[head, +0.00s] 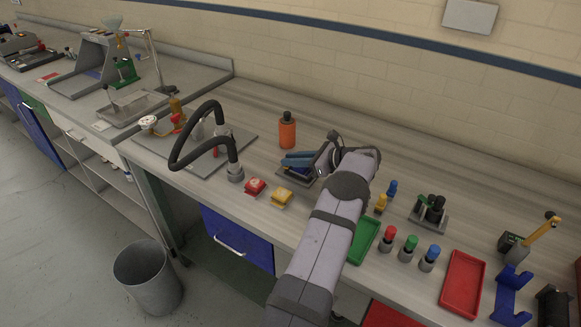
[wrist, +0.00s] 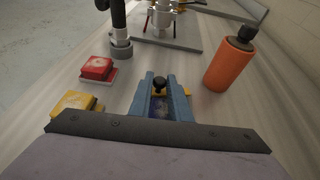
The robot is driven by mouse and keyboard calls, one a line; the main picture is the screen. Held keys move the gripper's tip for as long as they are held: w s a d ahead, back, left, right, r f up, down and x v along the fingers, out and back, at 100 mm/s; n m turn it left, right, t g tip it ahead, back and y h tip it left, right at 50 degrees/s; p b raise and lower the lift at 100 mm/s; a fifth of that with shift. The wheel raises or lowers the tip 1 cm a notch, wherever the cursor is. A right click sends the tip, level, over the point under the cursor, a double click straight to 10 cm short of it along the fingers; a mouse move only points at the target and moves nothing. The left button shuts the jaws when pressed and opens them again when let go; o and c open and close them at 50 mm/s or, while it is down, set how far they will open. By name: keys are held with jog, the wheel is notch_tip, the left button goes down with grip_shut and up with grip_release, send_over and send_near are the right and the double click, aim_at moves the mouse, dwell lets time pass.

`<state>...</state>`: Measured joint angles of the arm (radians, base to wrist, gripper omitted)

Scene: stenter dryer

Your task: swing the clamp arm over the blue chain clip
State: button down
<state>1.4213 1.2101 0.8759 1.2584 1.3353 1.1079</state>
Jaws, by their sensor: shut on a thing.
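My gripper (head: 288,161) reaches left over a small dark fixture (head: 294,177) on the grey bench. Its two blue fingers also show in the wrist view (wrist: 160,80), shut on a black knob (wrist: 159,84), which I take to be the clamp arm's handle. A bit of yellow shows just below the knob. A dark blue patterned piece (wrist: 159,106) lies between and below the fingers; it may be the blue chain clip. The fingers hide most of the clamp arm, so I cannot tell whether it lies over the clip.
An orange bottle (head: 287,131) stands behind the fixture. A red button block (head: 255,187) and a yellow one (head: 281,197) sit to its front left. A black bent pipe (head: 176,150) rises further left. Green (head: 363,240) and red (head: 463,284) trays lie right.

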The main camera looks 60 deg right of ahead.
jog(key=shift+s+d+r+n+b, duration=0.2)
jog(key=shift+n+b, duration=0.1)
jog(key=shift+b, duration=0.15)
jog(key=c, duration=1.7)
grip_release()
jog(key=shift+f+y, duration=0.1)
jog(key=shift+y, duration=0.2)
jog(key=shift+s, duration=0.15)
jog(key=shift+b+v, duration=1.05)
jog(key=shift+v, duration=2.5)
